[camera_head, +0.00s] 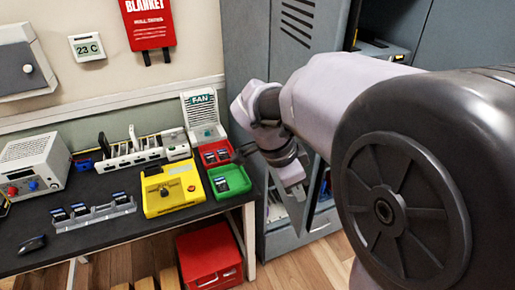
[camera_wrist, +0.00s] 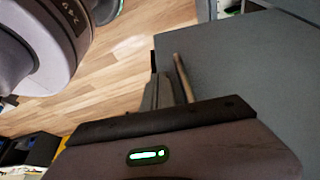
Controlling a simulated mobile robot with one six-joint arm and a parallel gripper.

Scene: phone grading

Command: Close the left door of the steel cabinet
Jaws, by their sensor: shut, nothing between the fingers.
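The grey steel cabinet (camera_head: 237,50) stands behind the bench's right end. Its left door, a grey panel with slotted vents (camera_head: 318,35), shows at the top centre and appears ajar. A dark gap with a shelf is visible to its right. My arm hides much of the door and the cabinet front. My gripper (camera_head: 297,190) is low in front of the cabinet. In the wrist view my gripper (camera_wrist: 170,75) is shut and empty, its fingers overlapping the edge of a grey panel (camera_wrist: 240,70), probably the door. I cannot tell whether they touch it.
The dark bench (camera_head: 110,225) holds a yellow fixture (camera_head: 172,190), a green bin (camera_head: 229,181), a red bin (camera_head: 215,154) and a grey phone rack (camera_head: 95,215). A red crate (camera_head: 210,258) sits below. Wooden floor (camera_head: 300,268) is free before the cabinet.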

